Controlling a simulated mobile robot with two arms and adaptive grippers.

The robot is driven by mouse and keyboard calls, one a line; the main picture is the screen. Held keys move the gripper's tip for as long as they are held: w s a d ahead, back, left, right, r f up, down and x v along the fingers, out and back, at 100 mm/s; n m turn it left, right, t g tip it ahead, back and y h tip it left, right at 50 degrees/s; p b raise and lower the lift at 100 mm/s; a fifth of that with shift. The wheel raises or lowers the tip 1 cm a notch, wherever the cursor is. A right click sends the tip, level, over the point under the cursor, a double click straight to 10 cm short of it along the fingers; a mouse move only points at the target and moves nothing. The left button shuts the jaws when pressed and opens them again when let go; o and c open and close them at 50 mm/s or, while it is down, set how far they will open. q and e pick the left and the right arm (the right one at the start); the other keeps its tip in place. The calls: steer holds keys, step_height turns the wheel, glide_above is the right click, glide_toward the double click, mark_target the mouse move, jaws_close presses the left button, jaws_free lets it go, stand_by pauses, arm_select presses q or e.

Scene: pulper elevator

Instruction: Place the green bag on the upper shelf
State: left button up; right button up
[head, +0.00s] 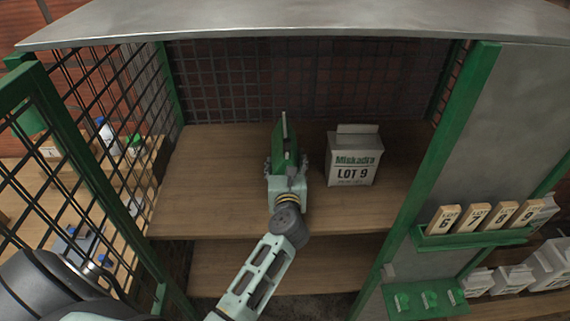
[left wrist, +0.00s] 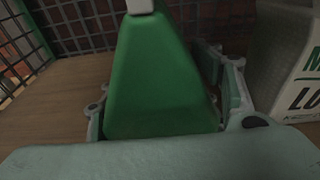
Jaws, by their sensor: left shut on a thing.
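The green bag (head: 280,142) is over the upper wooden shelf (head: 215,195), left of a white bag, and has a pale strip at its top. My left gripper (head: 287,165) reaches in over the shelf and is shut on the green bag. In the left wrist view the green bag (left wrist: 160,80) stands upright between the fingers and fills the middle. Its base is hidden by the gripper, so I cannot tell whether it touches the shelf. My right gripper is not in view.
A white bag marked Miskadra LOT 9 (head: 353,158) stands close on the right. A green post (head: 445,150) and grey panel bound the right; wire mesh (head: 110,100) bounds the left. A lower shelf (head: 270,262) lies below. A green rack (head: 470,238) holds several numbered lot tags.

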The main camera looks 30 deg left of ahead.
mark_target(285, 157)
arm_select(q)
steer(key=shift+r, duration=0.1)
steer(key=o, duration=1.7)
steer(key=shift+o, duration=0.2)
steer(key=b+v, duration=0.1)
steer(key=v, duration=0.6)
steer(key=shift+b, duration=0.4)
steer(key=shift+s+d, duration=0.1)
steer(key=shift+s, duration=0.2)
